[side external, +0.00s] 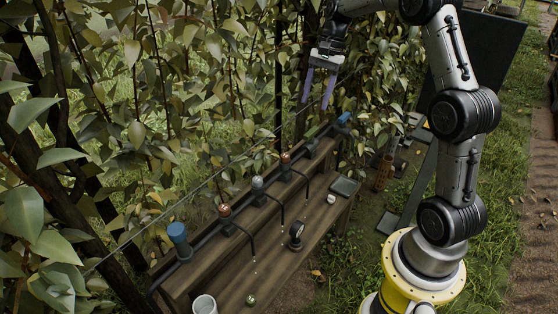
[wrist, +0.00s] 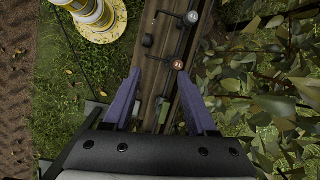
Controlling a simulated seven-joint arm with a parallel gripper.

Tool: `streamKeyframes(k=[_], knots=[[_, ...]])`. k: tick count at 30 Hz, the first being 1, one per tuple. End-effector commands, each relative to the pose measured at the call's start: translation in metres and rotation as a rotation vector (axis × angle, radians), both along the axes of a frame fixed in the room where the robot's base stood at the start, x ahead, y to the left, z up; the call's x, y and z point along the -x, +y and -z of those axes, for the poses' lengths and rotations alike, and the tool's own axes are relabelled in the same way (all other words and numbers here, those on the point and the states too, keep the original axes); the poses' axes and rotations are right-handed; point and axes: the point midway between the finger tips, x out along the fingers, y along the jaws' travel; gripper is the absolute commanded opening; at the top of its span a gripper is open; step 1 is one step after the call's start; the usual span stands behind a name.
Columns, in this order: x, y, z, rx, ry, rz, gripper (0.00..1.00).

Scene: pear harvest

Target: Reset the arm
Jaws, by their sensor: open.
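My gripper (side external: 318,88) hangs in the air above the far end of the wooden bench, close to the leafy hedge. Its two purple fingers point down and stand apart, with nothing between them. In the wrist view my gripper (wrist: 160,85) also shows open and empty, with the bench far below between the fingers. My arm rises from a yellow base at the right and bends over at the top of the picture.
The wooden bench (side external: 232,290) carries a row of blue and copper-coloured knobs with black bent tubes. A white cup (side external: 204,304), a small green ball (side external: 250,300), a dark round-headed object (side external: 296,232) and a grey tray (side external: 345,187) stand on it. Dense leaves (side external: 130,90) line the back.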

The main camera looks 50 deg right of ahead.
Motion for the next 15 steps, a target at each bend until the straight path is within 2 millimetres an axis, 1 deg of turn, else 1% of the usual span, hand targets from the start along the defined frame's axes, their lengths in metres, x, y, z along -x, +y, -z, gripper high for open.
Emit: streamKeyframes(k=[1,3,5,6,8,10,11,12,14,15], knots=[[0.003,0.026,-0.027,0.034,-0.039,-0.053,0.57],[0.013,0.056,-0.053,0.073,-0.083,-0.126,0.57],[0.024,0.08,-0.072,0.108,-0.122,-0.191,0.57],[0.033,0.095,-0.083,0.132,-0.151,-0.238,0.57],[0.049,0.116,-0.097,0.166,-0.193,-0.307,0.57],[0.07,0.138,-0.11,0.208,-0.243,-0.394,0.57],[0.08,0.147,-0.115,0.226,-0.266,-0.431,0.57],[0.093,0.158,-0.119,0.25,-0.294,-0.483,0.57],[0.114,0.172,-0.124,0.287,-0.34,-0.56,0.57],[0.129,0.18,-0.125,0.312,-0.369,-0.615,0.57]])
